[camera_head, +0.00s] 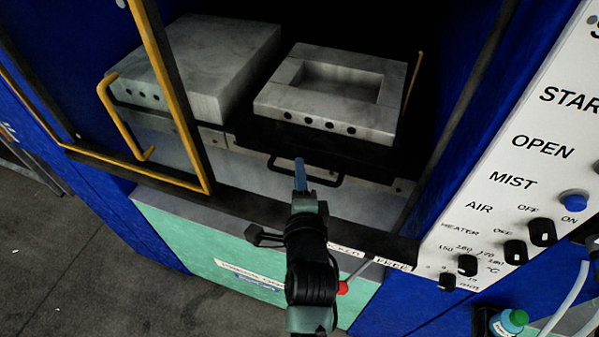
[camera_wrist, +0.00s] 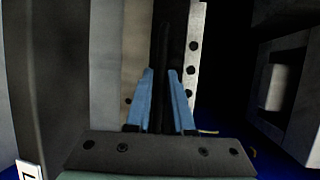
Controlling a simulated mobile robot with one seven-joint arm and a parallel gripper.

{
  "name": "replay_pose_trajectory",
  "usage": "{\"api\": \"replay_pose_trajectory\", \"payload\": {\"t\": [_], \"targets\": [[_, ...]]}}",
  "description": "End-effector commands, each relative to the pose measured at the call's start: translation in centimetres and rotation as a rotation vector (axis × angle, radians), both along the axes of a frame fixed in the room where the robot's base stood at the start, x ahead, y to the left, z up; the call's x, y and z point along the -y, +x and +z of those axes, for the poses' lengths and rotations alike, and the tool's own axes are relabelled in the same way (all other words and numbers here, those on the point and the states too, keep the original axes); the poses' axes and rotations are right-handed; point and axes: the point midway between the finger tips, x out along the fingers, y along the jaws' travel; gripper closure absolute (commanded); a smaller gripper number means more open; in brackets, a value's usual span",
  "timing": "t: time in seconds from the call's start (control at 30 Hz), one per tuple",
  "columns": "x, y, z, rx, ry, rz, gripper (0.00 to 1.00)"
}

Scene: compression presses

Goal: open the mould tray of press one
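The press's mould tray is a black plate (camera_head: 262,137) carrying a grey mould block (camera_head: 345,117) with a rectangular recess. A black loop handle (camera_head: 333,183) sticks out from the tray's front. My gripper (camera_head: 300,163) is at the middle of this handle, its blue fingers overlapping the bar in the head view. In the wrist view the two fingers (camera_wrist: 161,72) stand a little apart, with dark surface between and behind them. I cannot tell whether the bar lies between them. The block's side with round holes (camera_wrist: 194,50) shows just right of the fingers.
A yellow-framed guard (camera_head: 168,70) with a yellow handle (camera_head: 108,105) stands at the left, before another grey block (camera_head: 205,65). A white control panel (camera_head: 535,150) is at the right. A red-knobbed lever (camera_head: 343,288) is beside my arm.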

Motion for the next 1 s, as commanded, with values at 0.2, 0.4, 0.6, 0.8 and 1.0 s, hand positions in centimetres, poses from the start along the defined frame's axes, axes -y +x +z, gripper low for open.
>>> {"api": "replay_pose_trajectory", "payload": {"t": [0.2, 0.4, 0.6, 0.8, 1.0], "targets": [[0.00, -0.02, 0.00, 0.000, 0.000, 0.000, 1.00], [0.00, -0.03, 0.02, 0.000, 0.000, 0.000, 1.00], [0.00, -0.03, 0.02, 0.000, 0.000, 0.000, 1.00], [0.00, -0.03, 0.02, 0.000, 0.000, 0.000, 1.00], [0.00, -0.03, 0.02, 0.000, 0.000, 0.000, 1.00]]}}
